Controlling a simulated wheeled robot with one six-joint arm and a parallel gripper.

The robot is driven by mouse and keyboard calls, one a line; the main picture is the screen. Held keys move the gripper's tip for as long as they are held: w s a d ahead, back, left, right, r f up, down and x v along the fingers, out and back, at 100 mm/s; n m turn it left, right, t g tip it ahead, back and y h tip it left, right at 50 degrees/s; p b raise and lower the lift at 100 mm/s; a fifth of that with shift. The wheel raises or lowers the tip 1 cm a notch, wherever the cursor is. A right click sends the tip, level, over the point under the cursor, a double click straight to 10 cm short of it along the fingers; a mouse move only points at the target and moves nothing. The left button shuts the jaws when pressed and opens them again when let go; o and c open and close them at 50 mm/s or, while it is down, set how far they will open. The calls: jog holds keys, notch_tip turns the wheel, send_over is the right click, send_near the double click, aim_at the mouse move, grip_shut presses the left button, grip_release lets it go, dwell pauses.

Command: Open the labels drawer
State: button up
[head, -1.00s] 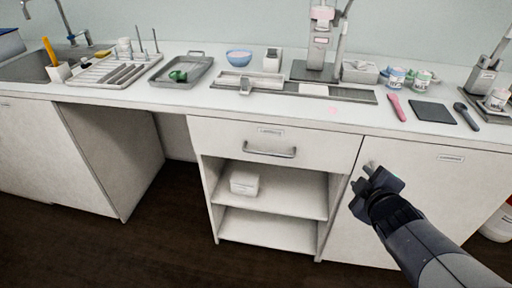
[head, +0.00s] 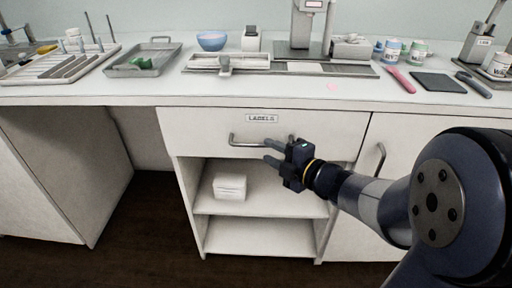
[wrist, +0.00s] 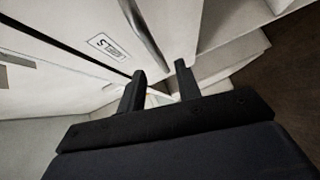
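The labels drawer (head: 200,125) is a white front below the counter, marked LABELS, and it is closed. Its metal bar handle (head: 240,143) runs level across the front. My gripper (head: 271,151) is open, with its fingertips at the right part of the handle, one finger above the other. In the wrist view the drawer handle (wrist: 142,32) runs down towards the gap between my two fingers (wrist: 160,72). I cannot tell whether the fingers touch the bar. The drawer's label (wrist: 108,46) also shows there.
Below the drawer is an open shelf (head: 265,203) with a white stack (head: 230,187) on it. A cupboard door with an upright handle (head: 379,160) is at the right. The counter (head: 130,90) above holds trays, a bowl and jars. Open space lies under the counter at left.

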aim_at(259, 146)
jog(key=b+x, duration=0.1)
jog(key=x, duration=0.5)
jog(key=shift+c, duration=0.3)
grip_shut()
